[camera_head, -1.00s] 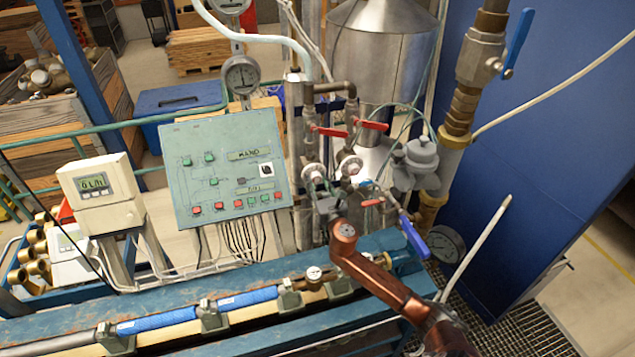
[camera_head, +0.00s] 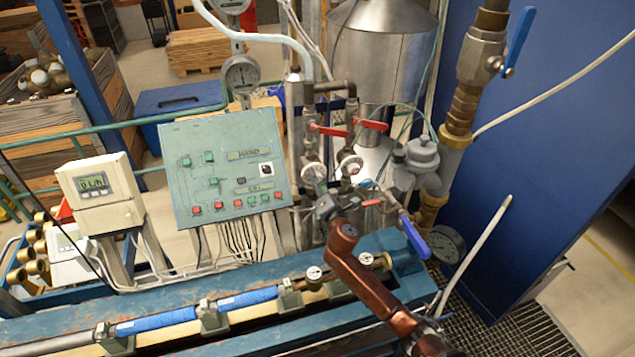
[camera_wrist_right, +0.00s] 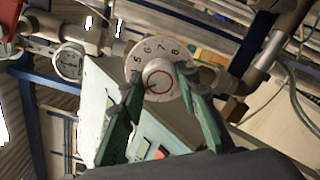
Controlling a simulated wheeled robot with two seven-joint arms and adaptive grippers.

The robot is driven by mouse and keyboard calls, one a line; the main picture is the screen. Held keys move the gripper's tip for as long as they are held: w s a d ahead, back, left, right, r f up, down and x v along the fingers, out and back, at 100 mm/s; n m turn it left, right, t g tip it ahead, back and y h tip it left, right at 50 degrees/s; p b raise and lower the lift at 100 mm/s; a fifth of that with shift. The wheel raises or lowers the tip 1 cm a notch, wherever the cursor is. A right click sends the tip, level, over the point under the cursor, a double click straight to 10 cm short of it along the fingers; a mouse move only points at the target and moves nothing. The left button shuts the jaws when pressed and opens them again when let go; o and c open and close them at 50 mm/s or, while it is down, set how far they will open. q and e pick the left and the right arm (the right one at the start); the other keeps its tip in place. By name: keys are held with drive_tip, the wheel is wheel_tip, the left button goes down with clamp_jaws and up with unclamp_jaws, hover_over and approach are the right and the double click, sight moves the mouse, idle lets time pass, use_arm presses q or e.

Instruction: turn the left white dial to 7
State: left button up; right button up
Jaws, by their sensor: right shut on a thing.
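The left white dial (camera_head: 314,172) sits on the piping right of the control panel. In the right wrist view the dial (camera_wrist_right: 148,50) is a white disc with the numbers 5, 6, 7 and 8 along its upper rim and a red ring on its round centre. My right gripper (camera_head: 325,203) is just below the dial in the head view. In the wrist view its green fingers (camera_wrist_right: 164,100) reach up on either side of the dial and are shut on it. The exact contact is hard to see. My left gripper is not in view.
A second white dial (camera_head: 350,165) is close to the right. Red-handled valves (camera_head: 370,125) are above, and a blue lever (camera_head: 414,237) is at lower right. The control panel (camera_head: 225,168) stands left, and the blue bench beam (camera_head: 230,278) runs below.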

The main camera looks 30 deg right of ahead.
drive_tip(key=m+p, duration=0.4)
drive_tip(key=m, duration=1.9)
drive_tip(key=shift+m, duration=0.4)
drive_tip(key=o, duration=1.2)
drive_tip(key=shift+c, duration=0.2)
drive_tip(key=v, duration=1.2)
